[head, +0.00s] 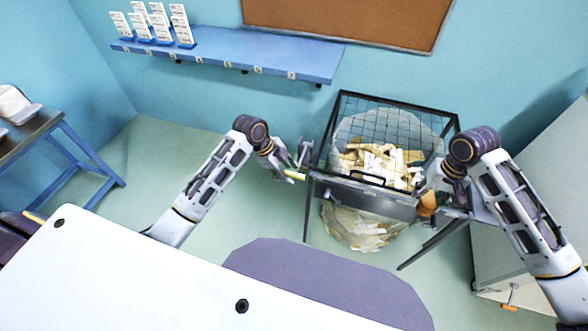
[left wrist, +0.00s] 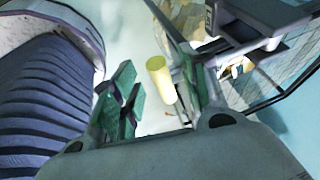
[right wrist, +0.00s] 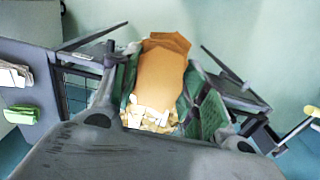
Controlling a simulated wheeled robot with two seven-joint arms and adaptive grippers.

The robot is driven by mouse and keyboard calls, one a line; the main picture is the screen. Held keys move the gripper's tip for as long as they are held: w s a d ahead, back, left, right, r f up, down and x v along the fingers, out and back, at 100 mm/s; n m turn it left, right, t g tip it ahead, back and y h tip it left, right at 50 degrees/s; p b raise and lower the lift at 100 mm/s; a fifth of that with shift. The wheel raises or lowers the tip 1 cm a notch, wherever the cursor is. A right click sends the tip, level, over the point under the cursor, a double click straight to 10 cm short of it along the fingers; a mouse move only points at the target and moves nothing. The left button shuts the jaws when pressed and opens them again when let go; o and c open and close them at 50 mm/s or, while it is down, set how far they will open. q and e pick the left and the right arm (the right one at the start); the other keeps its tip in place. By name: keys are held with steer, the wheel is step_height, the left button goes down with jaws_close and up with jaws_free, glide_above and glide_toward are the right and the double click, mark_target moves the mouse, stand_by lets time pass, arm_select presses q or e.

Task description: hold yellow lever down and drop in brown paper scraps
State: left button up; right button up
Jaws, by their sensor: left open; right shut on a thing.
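The yellow lever (head: 295,174) sticks out from the left side of a black-framed bin stand (head: 376,197). My left gripper (head: 291,158) is open beside it; in the left wrist view the lever (left wrist: 160,78) shows between the spread fingers, and I cannot tell whether they touch it. My right gripper (right wrist: 165,100) is shut on an orange-brown paper-like piece (right wrist: 163,65), also in the head view (head: 427,205) at the stand's right front corner. Pale scraps (right wrist: 150,118) show at its near end; I cannot tell whether it holds them. Tan and white scraps (head: 378,163) lie under the stand's wire mesh.
A clear bag (head: 362,230) with scraps hangs under the stand. A white table (head: 150,270) fills the front left and a grey mat (head: 320,285) lies on the floor. A blue shelf (head: 225,50) is on the back wall. A pale cabinet (head: 535,190) stands at right.

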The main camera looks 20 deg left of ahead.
arm_select(q)
jaws_close()
